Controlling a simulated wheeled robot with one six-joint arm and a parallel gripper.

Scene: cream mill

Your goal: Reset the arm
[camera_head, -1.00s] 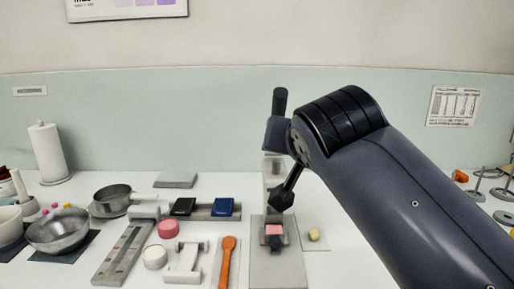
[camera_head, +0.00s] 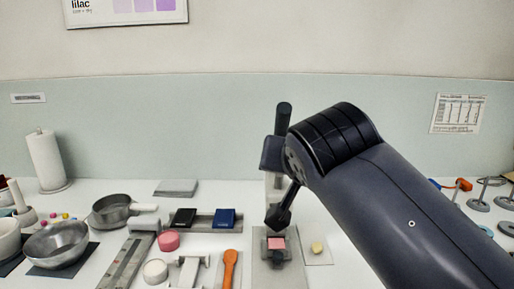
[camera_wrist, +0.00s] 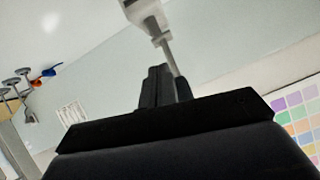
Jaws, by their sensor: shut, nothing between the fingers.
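In the head view, my arm reaches in from the lower right, and my gripper (camera_head: 278,219) points down in front of a pale upright stand (camera_head: 270,187). A pink block (camera_head: 276,243) sits at the stand's foot, just below my gripper in the picture; I cannot tell the gap. In the wrist view, my gripper (camera_wrist: 162,85) has its dark fingers together, with nothing seen between them. A pale post-like part (camera_wrist: 150,14) shows beyond the fingertips there. The lower part of the stand is partly hidden by my gripper.
A yellowish piece (camera_head: 317,248) lies to the right. Grey ring stands (camera_head: 479,203) are at the far right.

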